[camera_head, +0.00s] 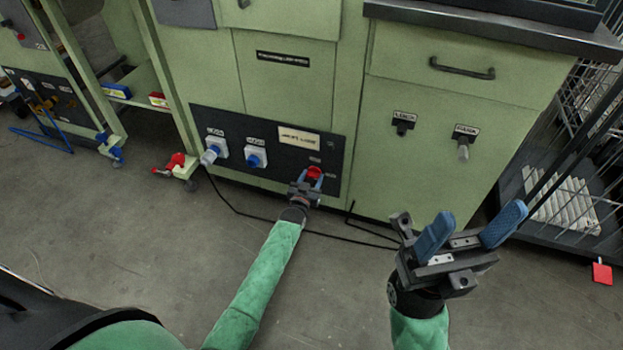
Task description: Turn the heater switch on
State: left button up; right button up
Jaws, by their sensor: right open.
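A red switch (314,173) sits low on the dark panel (230,118) of the green cabinet; I cannot read any label that names it as the heater switch. My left gripper (309,180) is at this switch, its blue fingers close to the red part and partly covering it. Whether the fingers touch or grip it is not clear. My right gripper (474,230) is open and empty, in front of the cabinet's right door, its blue fingers spread wide.
Two blue-and-white sockets, the left one (214,150) and the right one (255,157), are on the same panel. Black cables lie on the floor. A wire rack (570,190) stands at right.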

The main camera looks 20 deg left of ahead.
pick_arm(q)
jog(key=shift+c, duration=0.9)
